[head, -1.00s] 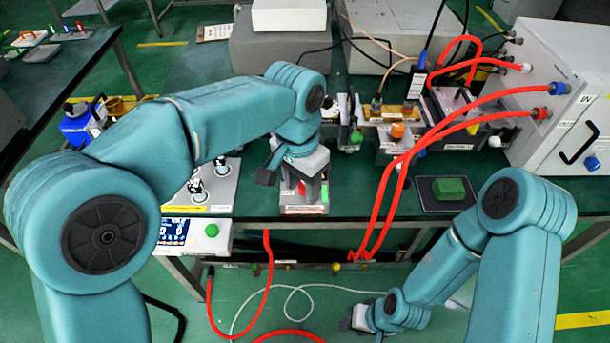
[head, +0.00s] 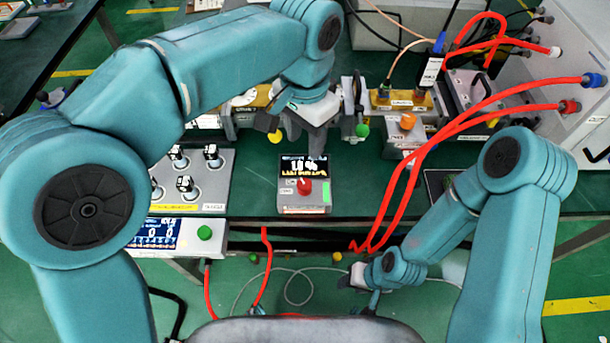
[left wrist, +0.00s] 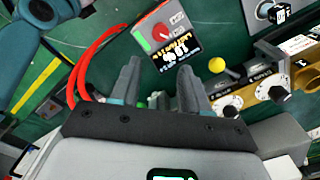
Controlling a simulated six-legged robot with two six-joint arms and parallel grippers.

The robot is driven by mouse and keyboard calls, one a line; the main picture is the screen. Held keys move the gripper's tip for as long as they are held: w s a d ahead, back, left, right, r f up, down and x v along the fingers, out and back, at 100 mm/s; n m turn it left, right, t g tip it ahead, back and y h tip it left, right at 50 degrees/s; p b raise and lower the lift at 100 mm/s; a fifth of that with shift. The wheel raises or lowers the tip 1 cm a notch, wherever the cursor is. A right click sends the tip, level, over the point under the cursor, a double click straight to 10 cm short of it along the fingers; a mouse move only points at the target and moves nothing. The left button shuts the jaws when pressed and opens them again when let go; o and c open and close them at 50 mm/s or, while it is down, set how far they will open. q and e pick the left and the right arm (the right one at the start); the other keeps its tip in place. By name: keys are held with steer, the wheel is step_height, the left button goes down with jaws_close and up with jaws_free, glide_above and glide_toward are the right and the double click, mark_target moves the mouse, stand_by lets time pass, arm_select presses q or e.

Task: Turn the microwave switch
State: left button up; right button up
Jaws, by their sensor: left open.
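The microwave generator's control box (head: 290,208) stands near the table's front edge in the head view. It has a lit screen (head: 303,167) and a red knob (head: 304,187) with a green patch to its right. My left gripper (head: 318,132) is above and behind the box, apart from the knob. In the left wrist view the red knob (left wrist: 159,32) shows beyond the open, empty fingers (left wrist: 159,75). My right gripper (head: 362,288) hangs low beyond the table's front edge; its fingers are too small to read.
A grey panel (head: 215,190) with several black-and-white switches lies left of the box. Red cables (head: 392,190) run down on the right to the table's front edge. A row of instruments with an orange knob (head: 407,121) stands behind. Clear green tabletop (head: 355,185) lies right of the box.

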mark_target(305, 183)
arm_select(q)
step_height(305, 183, down, 14)
steer(key=shift+w+f+b, duration=0.15)
steer(key=shift+f+b, duration=0.05)
steer(key=shift+b, duration=0.5)
steer(key=shift+f, duration=0.35)
steer(key=shift+f, duration=0.1)
steer(key=shift+c, duration=0.4)
steer(key=c, duration=0.7)
